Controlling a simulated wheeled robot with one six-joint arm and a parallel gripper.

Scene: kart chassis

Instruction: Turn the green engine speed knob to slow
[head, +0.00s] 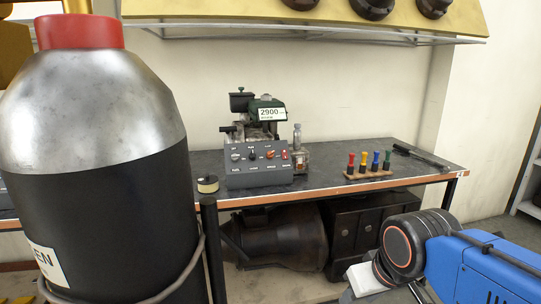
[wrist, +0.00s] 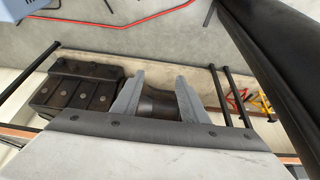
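A grey control box (head: 258,170) stands on the workbench below a small engine (head: 267,118) whose display reads 2900. Its face carries a grey-white knob (head: 236,157), a black knob (head: 252,156), an orange-red knob (head: 270,154) and a red switch (head: 285,155). I cannot make out a green knob on it; the labels are too small to read. In the wrist view my gripper (wrist: 160,76) has its two grey fingers apart, with nothing held between them. The control box cannot be made out in the wrist view, and my gripper is clear of it.
A large gas cylinder (head: 95,190) blocks the left. On the workbench (head: 330,162) lie a tape roll (head: 208,184), a wooden rack (head: 369,174) with several coloured pegs, and a dark tool (head: 420,157). A dark box (head: 373,228) sits underneath.

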